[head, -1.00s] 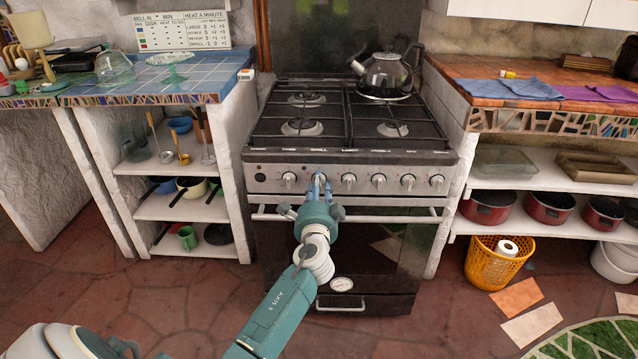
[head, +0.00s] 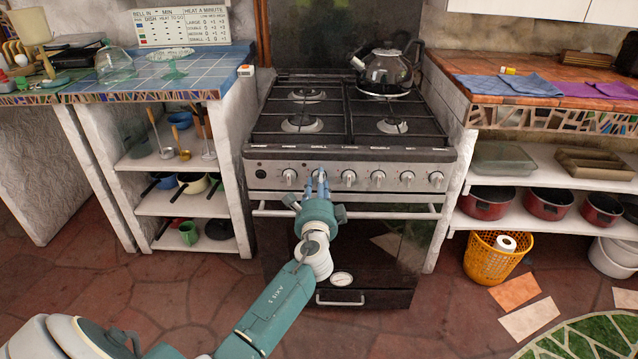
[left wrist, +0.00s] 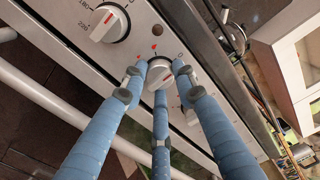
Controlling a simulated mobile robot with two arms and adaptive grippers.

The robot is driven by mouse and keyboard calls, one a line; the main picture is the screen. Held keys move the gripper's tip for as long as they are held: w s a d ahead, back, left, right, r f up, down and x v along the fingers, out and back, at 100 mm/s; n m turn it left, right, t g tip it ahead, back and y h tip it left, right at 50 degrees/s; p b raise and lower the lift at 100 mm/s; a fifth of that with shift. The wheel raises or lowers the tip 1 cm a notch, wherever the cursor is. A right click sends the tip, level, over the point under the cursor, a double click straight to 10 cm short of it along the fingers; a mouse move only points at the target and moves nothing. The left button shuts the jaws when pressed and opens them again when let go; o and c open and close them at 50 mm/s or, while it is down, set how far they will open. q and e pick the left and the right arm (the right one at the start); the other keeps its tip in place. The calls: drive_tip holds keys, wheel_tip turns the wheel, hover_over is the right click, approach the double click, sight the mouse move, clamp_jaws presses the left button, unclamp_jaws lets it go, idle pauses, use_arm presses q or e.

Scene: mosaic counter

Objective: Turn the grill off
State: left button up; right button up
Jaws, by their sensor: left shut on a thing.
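The stove (head: 349,165) stands in the middle of the head view, with a row of several knobs along its steel front panel. My left gripper (head: 320,182) is at the second knob from the left (head: 320,174), its blue fingers pointing at the panel. In the left wrist view, the three blue fingers of this gripper (left wrist: 157,85) are closed around a white knob with a red mark (left wrist: 158,72). The fingers partly hide this knob. A larger dial with numbers (left wrist: 108,22) sits beside it. My right gripper is not in view.
A steel kettle (head: 386,72) stands on the back right burner. The oven door handle (head: 385,214) runs across below the knobs. Shelves with pots flank the stove. A yellow basket (head: 490,262) stands on the floor at the right.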

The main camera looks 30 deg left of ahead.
use_arm(q)
drive_tip(key=o, duration=1.1)
drive_tip(key=shift+s+a+f, duration=0.15)
drive_tip(key=shift+a, duration=0.05)
drive_tip(key=shift+o, duration=0.2)
drive_tip(key=v, duration=1.2)
